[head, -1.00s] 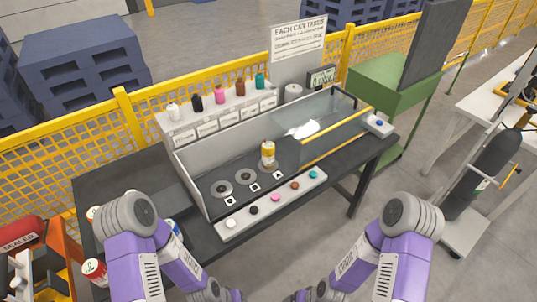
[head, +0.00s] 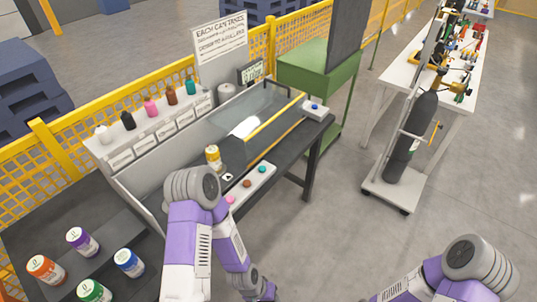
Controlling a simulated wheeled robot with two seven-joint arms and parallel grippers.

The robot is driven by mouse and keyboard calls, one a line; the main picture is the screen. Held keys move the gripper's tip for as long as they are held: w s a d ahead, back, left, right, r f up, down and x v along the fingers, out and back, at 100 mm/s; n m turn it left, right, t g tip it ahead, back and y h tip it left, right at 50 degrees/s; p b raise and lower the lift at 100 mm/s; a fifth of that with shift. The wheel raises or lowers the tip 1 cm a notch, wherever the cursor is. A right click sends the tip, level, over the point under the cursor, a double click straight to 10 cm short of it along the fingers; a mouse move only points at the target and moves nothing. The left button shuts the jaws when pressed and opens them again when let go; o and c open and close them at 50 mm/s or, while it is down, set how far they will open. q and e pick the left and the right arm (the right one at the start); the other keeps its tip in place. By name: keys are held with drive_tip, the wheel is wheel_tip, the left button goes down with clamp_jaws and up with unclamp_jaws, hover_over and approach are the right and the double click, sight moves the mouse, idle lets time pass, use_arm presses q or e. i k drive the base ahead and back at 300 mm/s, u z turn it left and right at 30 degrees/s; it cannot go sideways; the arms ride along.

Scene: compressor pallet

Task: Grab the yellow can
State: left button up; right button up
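A yellow can (head: 213,157) with a white band stands upright on the dark bench surface, at the left end of the glass-covered section. My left arm comes up from the bottom, and its elbow is in front of the bench just below the can. My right arm is at the lower right, over the floor. Neither gripper's fingers show clearly; the forearms run down toward the bottom edge, away from the can.
Orange (head: 46,270), purple (head: 81,242), blue (head: 128,262) and green (head: 93,292) cans stand at the lower left. Colored bottles (head: 151,107) line a back shelf. A button strip (head: 255,181) edges the bench. A gas-cylinder cart (head: 405,150) stands right; the floor between is open.

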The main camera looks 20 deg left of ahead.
sight(213, 153)
drive_tip(key=z, duration=0.45)
drive_tip(key=i, duration=2.85)
drive_tip(key=u, duration=3.2)
